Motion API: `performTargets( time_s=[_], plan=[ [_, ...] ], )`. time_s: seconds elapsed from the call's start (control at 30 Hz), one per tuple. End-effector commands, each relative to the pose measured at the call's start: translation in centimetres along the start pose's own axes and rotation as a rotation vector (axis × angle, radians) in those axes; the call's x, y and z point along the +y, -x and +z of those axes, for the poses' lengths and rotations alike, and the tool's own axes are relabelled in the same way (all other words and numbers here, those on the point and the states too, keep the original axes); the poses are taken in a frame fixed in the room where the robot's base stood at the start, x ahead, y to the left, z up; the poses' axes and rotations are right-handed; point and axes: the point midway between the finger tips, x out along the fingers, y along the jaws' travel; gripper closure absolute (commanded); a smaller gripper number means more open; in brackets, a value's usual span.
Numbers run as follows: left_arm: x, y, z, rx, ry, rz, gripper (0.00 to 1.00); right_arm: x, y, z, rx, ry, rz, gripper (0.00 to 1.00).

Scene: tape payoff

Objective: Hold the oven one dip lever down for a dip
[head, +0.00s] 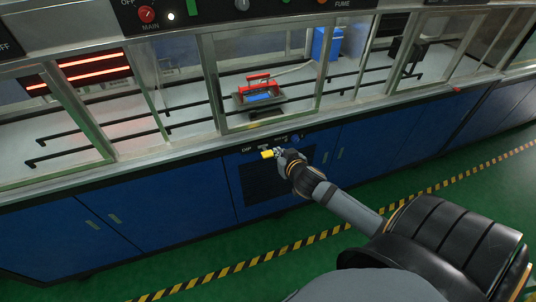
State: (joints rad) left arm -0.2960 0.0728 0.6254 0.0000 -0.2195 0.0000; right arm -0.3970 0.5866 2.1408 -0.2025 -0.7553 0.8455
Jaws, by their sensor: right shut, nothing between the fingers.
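The dip lever has a yellow grip (267,154) and sits on the blue cabinet front, below the counter edge and beside a small DIP label. My right gripper (281,155) is at the lever's right end, its fingers shut. It looks close to or touching the lever, but I cannot tell which from here. Whether the lever is up or down is also unclear. Behind the glass above it, a red-handled holder (258,85) stands over a small metal tank (248,103) with blue inside. My left gripper is not in view.
Framed glass panels (262,67) run above the counter edge (180,158). A dark knob (295,138) is right of the lever. Glowing red heater bars (95,68) are at the left behind glass, and a blue box (327,44) is at the back. Green floor (215,254) is clear along the striped line.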

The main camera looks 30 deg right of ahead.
Motion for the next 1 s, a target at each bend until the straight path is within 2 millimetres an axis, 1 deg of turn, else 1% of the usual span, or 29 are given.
performTargets(
  time_s=[0.07,0.17,0.27,0.5,0.6,0.63,0.7,0.8,0.9,1.0],
  plan=[
    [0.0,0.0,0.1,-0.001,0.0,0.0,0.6,0.0,-0.2,0.0,0.0,-0.001,0.0,1.0],
    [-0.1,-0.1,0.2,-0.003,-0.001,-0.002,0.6,0.1,-1.0,0.0,0.002,-0.003,0.001,1.0],
    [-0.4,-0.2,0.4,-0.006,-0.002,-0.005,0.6,0.0,-2.7,0.0,0.001,-0.007,0.001,1.0],
    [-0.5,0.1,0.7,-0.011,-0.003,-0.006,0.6,-0.1,-7.9,-0.1,0.001,-0.006,0.0,1.0],
    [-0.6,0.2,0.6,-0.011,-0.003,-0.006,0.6,-0.1,-10.0,-0.1,0.0,-0.004,0.0,1.0],
    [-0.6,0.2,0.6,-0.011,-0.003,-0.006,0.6,-0.1,-10.4,0.1,-0.002,-0.003,0.0,1.0],
    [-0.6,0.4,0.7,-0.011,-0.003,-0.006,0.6,0.0,-10.4,1.6,-0.005,-0.001,0.0,1.0],
    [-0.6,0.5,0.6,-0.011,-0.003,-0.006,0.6,0.0,-10.7,2.8,-0.002,0.0,-0.001,1.0],
    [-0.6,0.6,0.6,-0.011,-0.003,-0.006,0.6,-0.1,-10.9,3.6,-0.001,0.0,-0.001,1.0],
    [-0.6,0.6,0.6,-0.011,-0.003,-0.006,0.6,-0.1,-11.0,3.9,-0.001,0.0,-0.001,1.0]
  ],
)
